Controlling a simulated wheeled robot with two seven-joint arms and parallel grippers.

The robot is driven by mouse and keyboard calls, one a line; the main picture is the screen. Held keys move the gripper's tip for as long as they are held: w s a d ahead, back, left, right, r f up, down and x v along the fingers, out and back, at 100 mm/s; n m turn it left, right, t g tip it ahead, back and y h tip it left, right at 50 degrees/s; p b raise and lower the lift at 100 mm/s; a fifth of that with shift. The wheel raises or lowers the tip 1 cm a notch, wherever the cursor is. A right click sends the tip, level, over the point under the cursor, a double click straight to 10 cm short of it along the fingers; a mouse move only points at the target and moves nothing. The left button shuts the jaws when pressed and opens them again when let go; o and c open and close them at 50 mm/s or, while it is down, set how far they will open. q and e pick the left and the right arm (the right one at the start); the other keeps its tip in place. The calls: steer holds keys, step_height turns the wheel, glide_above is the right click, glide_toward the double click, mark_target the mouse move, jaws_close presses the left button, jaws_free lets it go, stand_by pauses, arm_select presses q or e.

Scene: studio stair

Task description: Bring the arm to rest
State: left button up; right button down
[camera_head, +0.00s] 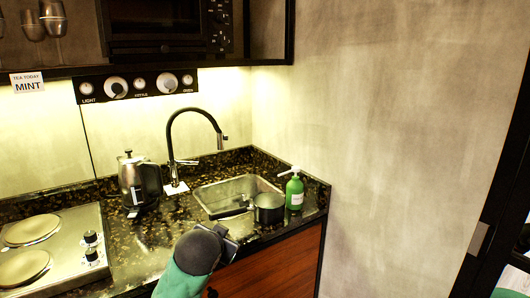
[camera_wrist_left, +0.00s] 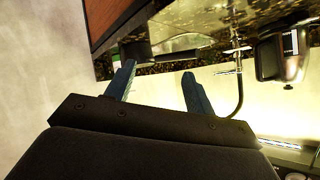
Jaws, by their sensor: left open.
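My left arm comes in from the bottom of the head view, and its gripper (camera_head: 229,248) is in front of the counter's front edge, partly hidden by the wrist. In the left wrist view the two fingers of this gripper (camera_wrist_left: 158,88) stand wide apart with nothing between them. The gripper looks apart from the pot (camera_head: 269,208), which stands at the front right of the sink (camera_head: 225,190) with its handle pointing left. My right gripper is not in view.
The dark speckled counter (camera_head: 150,235) holds a kettle (camera_head: 139,183), a tall black faucet (camera_head: 171,145), a green soap bottle (camera_head: 294,192) and a hob (camera_head: 55,245) at left. A knob panel (camera_head: 138,86) is above. A bare wall (camera_head: 400,130) is at right.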

arm_select(q)
steer(key=s+a+f+n+g, duration=0.1)
steer(key=s+f+g, duration=0.3)
steer(key=s+f, duration=1.3)
steer(key=s+a+f+n+g, duration=0.1)
steer(key=s+f+g, duration=0.4)
steer(key=s+f, duration=1.3)
steer(key=s+n, duration=0.1)
steer(key=s, duration=0.2)
steer(key=shift+s+a+h+p, duration=0.2)
steer(key=shift+a+h+p, duration=0.1)
steer(key=shift+h, duration=0.1)
steer(key=shift+n, duration=0.3)
